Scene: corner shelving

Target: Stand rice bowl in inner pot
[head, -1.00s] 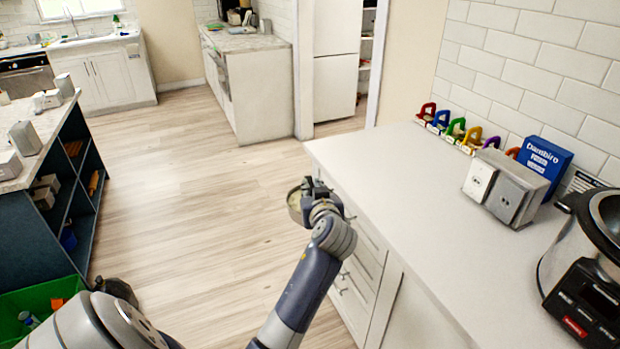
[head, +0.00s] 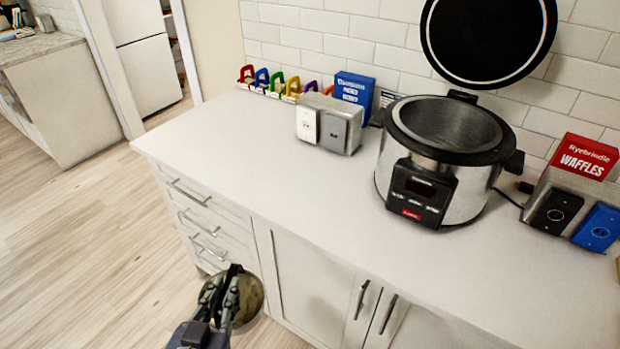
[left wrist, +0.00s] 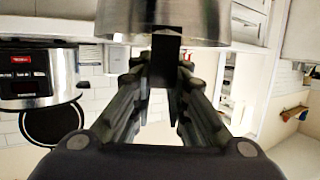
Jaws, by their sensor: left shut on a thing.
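A round metal bowl (head: 250,297) hangs in front of the drawers, below the counter's front edge. My left gripper (head: 232,277) is shut on its side. In the left wrist view the bowl (left wrist: 200,20) shows as a shiny metal wall at the top, between the fingertips (left wrist: 166,45). The cooker (head: 463,205) stands on the counter, up and to the right of the gripper. Its round lid (head: 488,35) is raised. The inner pot (head: 450,123) is open and looks empty, though its bottom is partly hidden. The cooker (left wrist: 62,90) also shows upside down in the left wrist view. My right gripper is out of view.
A grey two-slot appliance (head: 328,125), a blue box (head: 354,93) and several coloured clip-like items (head: 278,82) stand along the wall. A waffle box (head: 584,157) and another appliance (head: 578,217) stand right of the cooker. The counter front (head: 330,205) is clear.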

